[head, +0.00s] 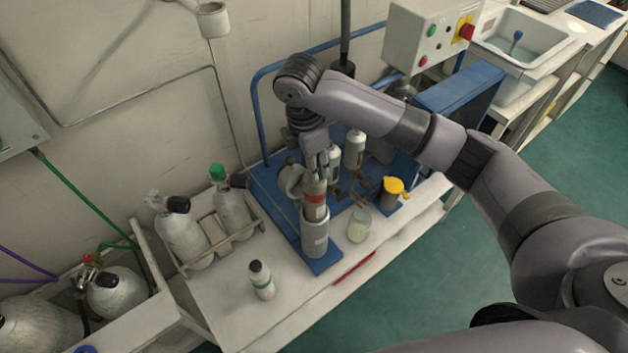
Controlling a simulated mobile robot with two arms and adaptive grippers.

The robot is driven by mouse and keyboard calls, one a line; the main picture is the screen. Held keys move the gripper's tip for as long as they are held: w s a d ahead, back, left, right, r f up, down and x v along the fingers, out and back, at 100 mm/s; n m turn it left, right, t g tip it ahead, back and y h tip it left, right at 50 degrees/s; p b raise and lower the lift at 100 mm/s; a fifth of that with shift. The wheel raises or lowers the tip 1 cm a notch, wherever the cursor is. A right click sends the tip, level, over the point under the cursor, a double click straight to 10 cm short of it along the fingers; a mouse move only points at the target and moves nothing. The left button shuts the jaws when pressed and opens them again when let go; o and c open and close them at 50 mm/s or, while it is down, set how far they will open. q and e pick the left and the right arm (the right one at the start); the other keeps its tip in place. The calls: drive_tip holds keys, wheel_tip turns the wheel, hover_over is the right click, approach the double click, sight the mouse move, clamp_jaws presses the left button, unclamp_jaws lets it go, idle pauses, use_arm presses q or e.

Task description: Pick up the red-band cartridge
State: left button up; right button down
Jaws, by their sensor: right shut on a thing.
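The red-band cartridge (315,196) is a grey cylinder with a red band. It stands upright in or just above a light grey cylindrical housing (315,236) on the blue base plate (262,184); I cannot tell how deep it sits. My right gripper (317,168) points down from above and is shut on the cartridge's top end. The fingers are small in view and partly merge with the cartridge. My left gripper does not show.
Two white bottles (354,150) stand behind the cartridge. A jar (359,225) and a yellow-topped container (393,189) are to its right. A small bottle (262,280) stands at front left. Grey tanks (183,234) sit in a rack at left. The front bench surface is mostly clear.

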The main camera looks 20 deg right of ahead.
wheel_tip(320, 180, up, 12)
drive_tip(key=p, duration=0.1)
idle(0.5)
